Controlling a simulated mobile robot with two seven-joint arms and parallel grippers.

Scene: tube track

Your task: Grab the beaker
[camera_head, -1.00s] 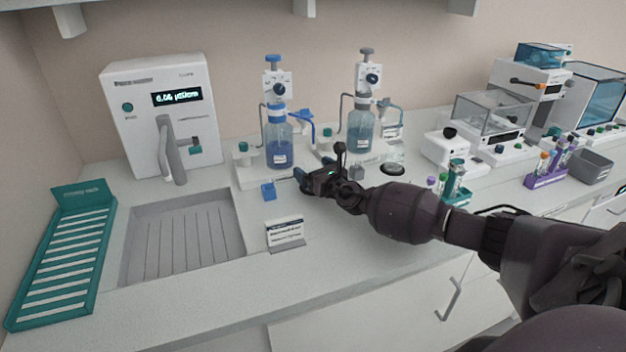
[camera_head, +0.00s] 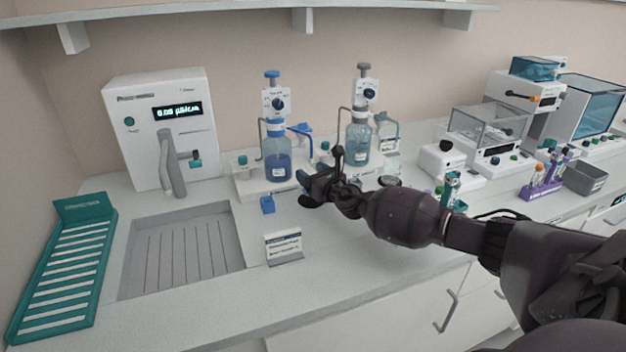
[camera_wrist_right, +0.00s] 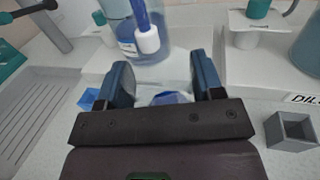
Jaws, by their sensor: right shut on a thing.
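In the right wrist view, a clear vessel with blue in its lower part, apparently the beaker (camera_wrist_right: 168,98), sits between the two fingers of my right gripper (camera_wrist_right: 163,84). Most of it is hidden by the gripper body. The right gripper is shut on it. In the head view the right gripper (camera_head: 306,188) is low over the bench, in front of the two dispenser bottles, and the beaker cannot be made out there. My left gripper is in neither view now.
A bottle of blue liquid (camera_head: 278,164) and a grey-blue bottle (camera_head: 358,145) stand behind the gripper. A sink (camera_head: 180,255) and teal rack (camera_head: 62,270) lie farther left.

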